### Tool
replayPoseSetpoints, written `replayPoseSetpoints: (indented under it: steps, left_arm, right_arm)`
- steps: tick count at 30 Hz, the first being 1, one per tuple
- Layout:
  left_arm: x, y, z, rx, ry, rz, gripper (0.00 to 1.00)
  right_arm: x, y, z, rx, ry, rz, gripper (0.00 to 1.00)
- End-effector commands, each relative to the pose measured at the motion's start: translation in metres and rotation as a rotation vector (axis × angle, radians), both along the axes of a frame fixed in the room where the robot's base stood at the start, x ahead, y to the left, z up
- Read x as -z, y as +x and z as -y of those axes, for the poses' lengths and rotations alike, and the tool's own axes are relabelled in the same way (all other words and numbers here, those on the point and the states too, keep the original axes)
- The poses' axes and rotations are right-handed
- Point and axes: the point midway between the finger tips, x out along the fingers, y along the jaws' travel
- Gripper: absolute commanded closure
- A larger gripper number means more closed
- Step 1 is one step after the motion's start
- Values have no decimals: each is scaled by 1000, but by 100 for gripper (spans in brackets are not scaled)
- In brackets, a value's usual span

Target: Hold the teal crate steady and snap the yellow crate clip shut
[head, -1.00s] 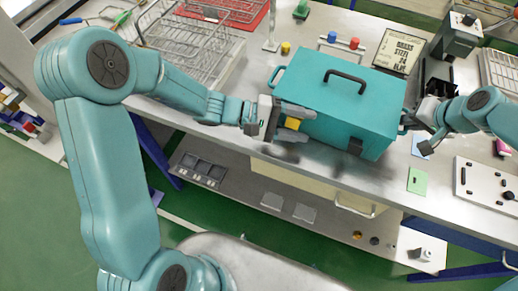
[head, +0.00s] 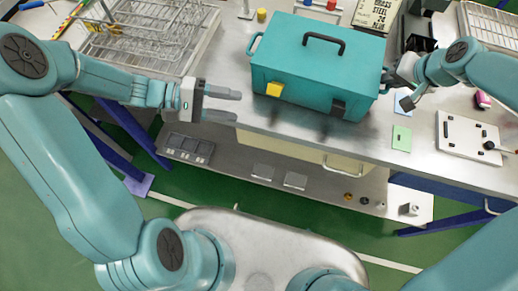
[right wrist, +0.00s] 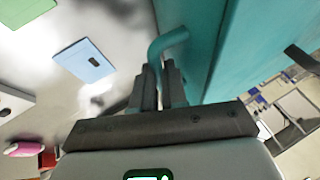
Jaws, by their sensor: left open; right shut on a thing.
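The teal crate (head: 300,88) stands on the steel bench with its lid down and a dark handle on top. The yellow clip (head: 274,89) is on the left part of its front face and is in plain view; it looks close to the face. My left gripper (head: 238,106) is open and empty, left of the clip and apart from it. My right gripper (head: 388,82) is shut on the crate's right side handle. In the right wrist view its fingers (right wrist: 158,85) close around the teal handle (right wrist: 170,40) beside the crate wall (right wrist: 190,75).
A dark clip (head: 338,108) is on the right of the crate's front. A wire rack (head: 150,35) stands at the back left. A green card (head: 401,138) and a white panel (head: 470,133) lie to the right. The bench's front edge is close to the crate.

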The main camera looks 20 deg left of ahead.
Motion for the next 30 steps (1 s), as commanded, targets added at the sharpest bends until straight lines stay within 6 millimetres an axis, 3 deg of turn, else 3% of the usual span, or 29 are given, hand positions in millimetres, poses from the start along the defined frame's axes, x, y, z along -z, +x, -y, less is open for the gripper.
replayPoseSetpoints:
  steps: [12,30]
  left_arm:
    - [78,-50,-8,154,203,-188,46]
    - [188,-108,10,332,648,-304,46]
  right_arm:
    - [0,0,1,3,0,0,100]
    - [0,1,1,4,0,2,100]
